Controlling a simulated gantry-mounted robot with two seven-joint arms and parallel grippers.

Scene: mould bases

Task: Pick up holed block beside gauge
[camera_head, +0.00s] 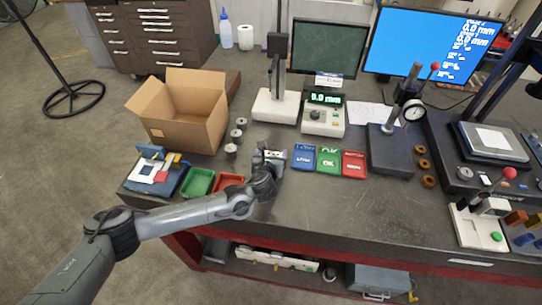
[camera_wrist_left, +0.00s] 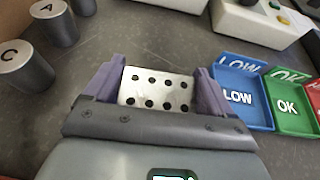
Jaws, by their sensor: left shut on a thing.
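The holed block (camera_wrist_left: 156,88) is a silvery metal plate with two rows of dark holes. In the left wrist view it sits between the two purple fingers of my left gripper (camera_wrist_left: 155,85), which are shut on its left and right sides. In the head view my left gripper (camera_head: 271,157) is over the table, left of the blue LOW tray, and largely hides the block. I cannot tell whether the block touches the table. The gauge with a green 0.0 mm display (camera_head: 323,116) stands behind and to the right. My right gripper is not in view.
Blue LOW (camera_head: 303,157), green OK (camera_head: 328,159) and red (camera_head: 354,164) trays lie right of the gripper. Several grey cylinders (camera_head: 236,136) stand to its left. An open cardboard box (camera_head: 184,120) is farther left.

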